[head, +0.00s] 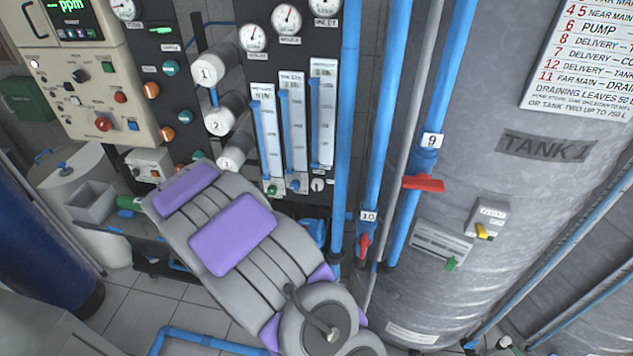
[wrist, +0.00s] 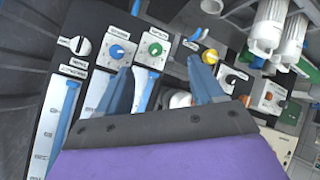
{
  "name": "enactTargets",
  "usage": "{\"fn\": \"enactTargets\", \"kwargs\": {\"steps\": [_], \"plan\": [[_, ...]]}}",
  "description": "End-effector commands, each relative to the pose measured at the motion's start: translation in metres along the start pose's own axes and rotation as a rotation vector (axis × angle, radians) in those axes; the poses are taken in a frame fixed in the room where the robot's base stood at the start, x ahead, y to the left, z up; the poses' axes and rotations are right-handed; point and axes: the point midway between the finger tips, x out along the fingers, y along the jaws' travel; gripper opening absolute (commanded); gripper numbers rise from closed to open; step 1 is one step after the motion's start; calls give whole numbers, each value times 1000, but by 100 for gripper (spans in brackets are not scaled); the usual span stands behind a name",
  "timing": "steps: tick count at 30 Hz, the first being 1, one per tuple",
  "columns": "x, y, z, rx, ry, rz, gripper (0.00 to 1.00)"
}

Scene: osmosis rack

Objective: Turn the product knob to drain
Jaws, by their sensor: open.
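Small knobs sit on the dark panel under the flow meters. A dark-and-white pointer knob (wrist: 80,46) is at the left of the wrist view, beside a blue knob (wrist: 117,51) and a green knob (wrist: 155,48). In the head view, the pointer knob (head: 317,185) is right of the green knob (head: 272,190). Their labels are too small to read, so I cannot tell for sure which is the product knob. My gripper (wrist: 162,68) is open and empty, its fingers spread before the panel near the blue and green knobs. In the head view my arm hides it.
A control box (head: 85,95) with buttons is at upper left. White filter housings (head: 220,120) stand left of the flow meters (head: 293,130). Blue pipes (head: 377,110) with red valve handles (head: 423,183) and a large grey tank (head: 520,200) are on the right.

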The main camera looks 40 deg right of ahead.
Motion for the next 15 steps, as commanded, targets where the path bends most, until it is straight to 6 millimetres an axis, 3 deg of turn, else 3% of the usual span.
{"fn": "enactTargets", "kwargs": {"steps": [3,7,15], "plan": [[13,29,10,-85,21,192,67],[15,56,20,-170,35,368,67],[14,87,32,-258,34,534,67]]}}
